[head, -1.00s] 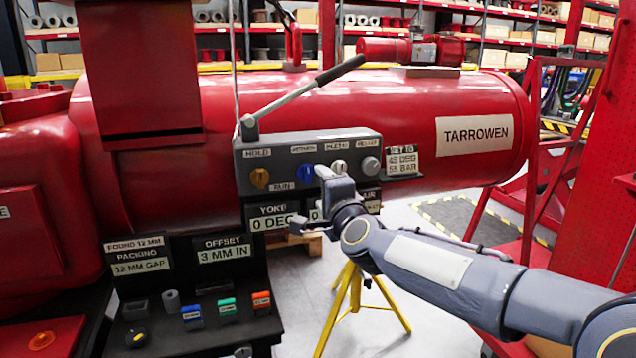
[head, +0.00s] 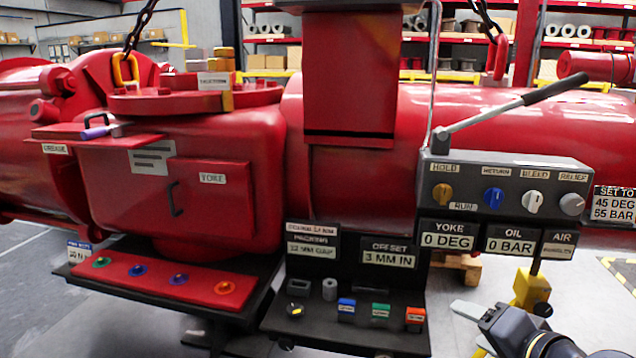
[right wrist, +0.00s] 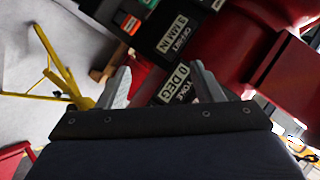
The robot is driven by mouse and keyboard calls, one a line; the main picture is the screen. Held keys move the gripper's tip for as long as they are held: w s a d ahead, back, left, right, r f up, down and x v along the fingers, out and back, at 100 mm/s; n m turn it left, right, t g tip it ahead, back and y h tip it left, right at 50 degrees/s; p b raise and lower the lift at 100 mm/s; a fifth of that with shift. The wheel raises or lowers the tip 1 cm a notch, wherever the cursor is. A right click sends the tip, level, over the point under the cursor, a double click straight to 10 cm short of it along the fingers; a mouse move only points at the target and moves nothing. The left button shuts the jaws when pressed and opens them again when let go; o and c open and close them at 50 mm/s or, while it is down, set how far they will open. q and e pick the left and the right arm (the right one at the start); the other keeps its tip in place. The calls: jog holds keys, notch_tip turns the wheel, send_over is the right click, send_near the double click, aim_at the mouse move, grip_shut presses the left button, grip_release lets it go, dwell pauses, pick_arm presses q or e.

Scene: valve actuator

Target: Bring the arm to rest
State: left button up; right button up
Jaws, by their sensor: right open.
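My right gripper (head: 478,312) is at the lower right of the head view, below the control panel and partly cut off by the bottom edge. In the right wrist view its two fingers (right wrist: 160,88) stand apart with nothing between them. The grey control panel (head: 505,185) carries a yellow knob, a blue knob, a white knob and a grey knob, with a long lever (head: 500,110) above. The displays below read yoke 0 DEG (head: 447,240) and oil 0 BAR (head: 511,245). My left gripper is not in view.
The red actuator body (head: 240,170) fills the left and middle. A black shelf (head: 350,335) with small coloured blocks juts forward below the panel. A red tray (head: 165,283) with coloured rings is at left. A yellow stand (head: 530,288) is near the right gripper. Open floor lies around the stand.

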jog(key=s+a+f+n+g+y+p, duration=0.1)
jog(key=s+a+f+n+g, duration=0.2)
jog(key=s+f, duration=0.4)
jog(key=s+a+f+n+g+p, duration=0.15)
jog(key=s+f+n+g, duration=0.3)
jog(key=s, duration=0.55)
notch_tip(320, 180, up, 27)
jog(key=p, duration=2.5)
jog(key=shift+w+t+p, duration=0.2)
jog(key=shift+t+p, duration=0.1)
jog(key=shift+t, duration=0.05)
jog(key=shift+f, duration=0.1)
